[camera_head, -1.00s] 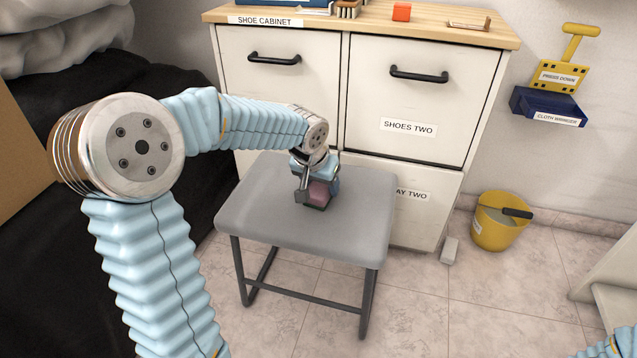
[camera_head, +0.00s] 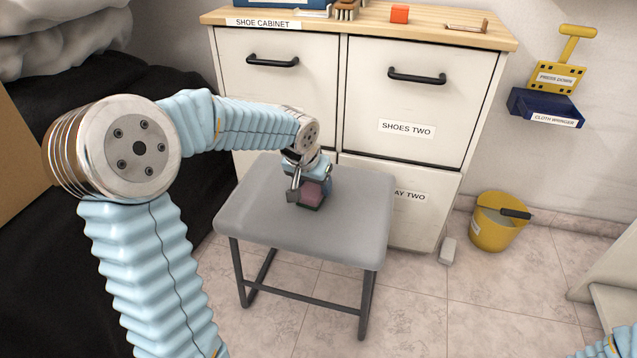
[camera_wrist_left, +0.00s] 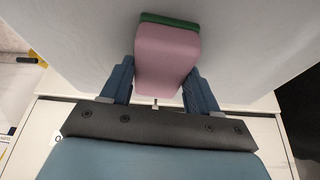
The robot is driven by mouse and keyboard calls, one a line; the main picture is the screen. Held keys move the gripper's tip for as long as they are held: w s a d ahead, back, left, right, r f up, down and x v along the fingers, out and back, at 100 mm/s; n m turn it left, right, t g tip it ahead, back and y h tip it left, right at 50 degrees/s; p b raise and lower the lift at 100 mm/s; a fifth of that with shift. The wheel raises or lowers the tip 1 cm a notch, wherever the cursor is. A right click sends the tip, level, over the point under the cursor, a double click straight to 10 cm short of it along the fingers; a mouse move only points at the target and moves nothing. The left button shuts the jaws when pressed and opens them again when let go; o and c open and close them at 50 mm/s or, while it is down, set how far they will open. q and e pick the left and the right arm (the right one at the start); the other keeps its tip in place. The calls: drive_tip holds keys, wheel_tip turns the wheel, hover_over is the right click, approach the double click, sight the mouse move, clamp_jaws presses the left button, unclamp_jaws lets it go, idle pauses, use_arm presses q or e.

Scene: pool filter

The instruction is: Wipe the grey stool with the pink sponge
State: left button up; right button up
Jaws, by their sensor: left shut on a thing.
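The grey stool (camera_head: 345,222) stands in front of the shoe cabinet, its flat seat facing up. My left gripper (camera_head: 307,198) is low over the middle of the seat and shut on the pink sponge (camera_head: 313,191). In the left wrist view the pink sponge (camera_wrist_left: 168,58) sits between the two blue fingers, with a green layer on its far side against or very near the seat (camera_wrist_left: 235,40). I cannot tell for certain that it touches. Only a bit of my right arm shows at the lower right; its gripper is out of view.
The white shoe cabinet (camera_head: 290,100) stands right behind the stool. A yellow bucket (camera_head: 497,222) and a small light block (camera_head: 448,250) are on the tiled floor to the right. A blue and yellow cloth wringer (camera_head: 548,100) is at the wall. Dark bulky furniture (camera_head: 100,75) is at the left.

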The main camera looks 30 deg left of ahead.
use_arm(q)
drive_tip(key=shift+a, duration=0.25)
drive_tip(key=shift+d+f, duration=0.1)
drive_tip(key=shift+d, duration=0.35)
drive_tip(key=shift+d+b, duration=0.4)
drive_tip(key=shift+d, duration=0.3)
drive_tip(key=shift+a, duration=1.2)
drive_tip(key=shift+s+p, duration=0.1)
drive_tip(key=shift+p, duration=0.2)
drive_tip(key=shift+r+p, duration=0.6)
drive_tip(key=shift+r, duration=0.35)
